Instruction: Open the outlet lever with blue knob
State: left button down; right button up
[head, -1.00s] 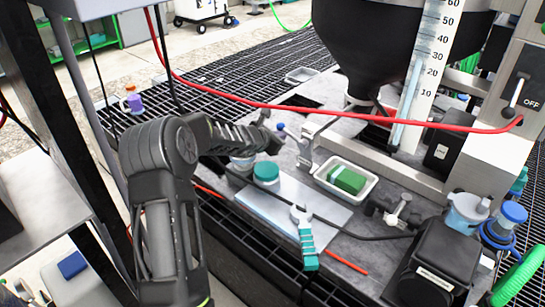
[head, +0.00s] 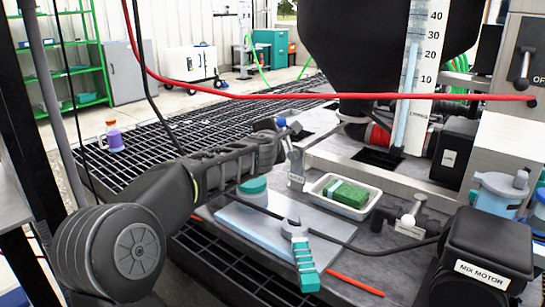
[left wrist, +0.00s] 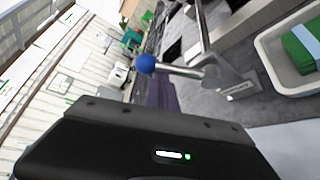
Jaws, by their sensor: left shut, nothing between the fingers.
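The blue knob (head: 281,122) is on the end of the outlet lever (head: 294,130), above a grey labelled bracket (head: 296,166) at the deck's left side. In the left wrist view, the blue knob (left wrist: 145,64) and its metal lever (left wrist: 185,71) point left from the bracket, just beyond the black gripper housing. My left gripper (head: 268,127) is shut and empty, right beside the knob. I cannot tell whether it touches the knob. Its fingertips are hard to make out. My right gripper is not in view.
A red hose (head: 300,96) crosses above the lever. A white-handled lever (head: 412,218) and mix motor (head: 487,250) are on the right.

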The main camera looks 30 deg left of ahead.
pick_arm(q)
jog(key=shift+d+r+m+t+y+b, duration=0.15)
jog(key=shift+d+r+m+y+b, duration=0.1)
jog(key=shift+d+m+b, duration=0.2)
jog(key=shift+d+r+m+t+y+b, duration=0.15)
jog(key=shift+d+m+y+b, duration=0.1)
jog(key=shift+d+m+b, duration=0.2)
jog(key=shift+s+d+r+p, duration=0.1)
jog(key=shift+d+r+p, duration=0.1)
jog(key=shift+p, duration=0.15)
jog(key=shift+d, duration=0.4)
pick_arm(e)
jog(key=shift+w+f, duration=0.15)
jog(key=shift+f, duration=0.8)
pick_arm(q)
jog(key=shift+p, duration=0.3)
jog(key=shift+s+d+f, duration=0.1)
jog(key=shift+s, duration=0.05)
